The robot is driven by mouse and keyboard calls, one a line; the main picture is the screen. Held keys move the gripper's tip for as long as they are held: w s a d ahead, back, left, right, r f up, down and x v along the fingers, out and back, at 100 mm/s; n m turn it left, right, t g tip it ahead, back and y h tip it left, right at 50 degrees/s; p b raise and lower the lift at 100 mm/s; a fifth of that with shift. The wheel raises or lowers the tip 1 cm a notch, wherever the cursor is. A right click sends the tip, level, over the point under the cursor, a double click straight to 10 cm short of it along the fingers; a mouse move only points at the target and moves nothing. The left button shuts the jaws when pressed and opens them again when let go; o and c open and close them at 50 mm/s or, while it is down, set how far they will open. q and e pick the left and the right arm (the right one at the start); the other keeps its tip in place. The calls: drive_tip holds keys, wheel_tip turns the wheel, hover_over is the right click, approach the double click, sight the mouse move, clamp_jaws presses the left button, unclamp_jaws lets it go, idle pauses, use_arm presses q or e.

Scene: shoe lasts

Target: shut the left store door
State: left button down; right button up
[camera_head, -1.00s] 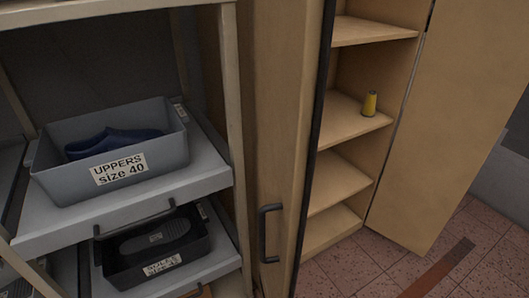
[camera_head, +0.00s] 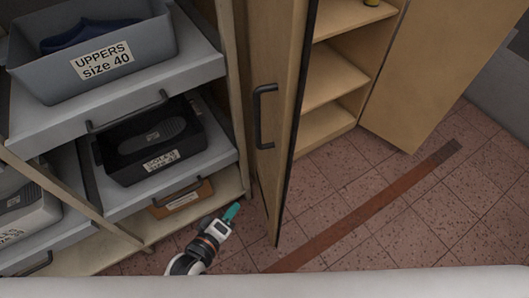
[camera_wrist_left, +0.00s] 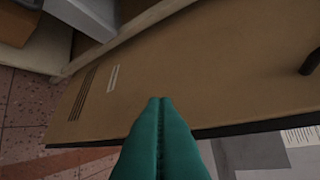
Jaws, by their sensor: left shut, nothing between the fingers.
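The left store door (camera_head: 271,55) stands open, swung out from the cabinet, with a dark bar handle (camera_head: 262,115) on its outer face. My left gripper (camera_head: 232,211) is shut and empty, with teal fingers, low down to the left of the door, on the handle side. In the left wrist view the closed fingertips (camera_wrist_left: 160,100) lie in front of the tan door face (camera_wrist_left: 200,65). Part of the handle shows at the right edge (camera_wrist_left: 308,63). I cannot tell whether the fingertips touch the door. My right gripper is not in view.
The right store door (camera_head: 437,60) also stands open. The cabinet shelves (camera_head: 333,75) show between the doors. At left, a rack holds a grey uppers bin (camera_head: 150,45) and a black soles bin (camera_head: 190,150) on pulled-out trays. The tiled floor (camera_head: 420,215) at right is clear.

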use_arm(q)
drive_tip(key=s+d+r+n+t+h, duration=0.1)
drive_tip(key=d+r+n+t+h, duration=0.2)
drive_tip(key=r, duration=1.3)
approach(274, 140)
drive_tip(key=x, duration=0.5)
drive_tip(key=shift+w+d+r+p, duration=0.15)
drive_tip(key=shift+w+r+p, duration=0.05)
drive_tip(key=shift+p, duration=0.1)
drive_tip(key=shift+d, duration=0.1)
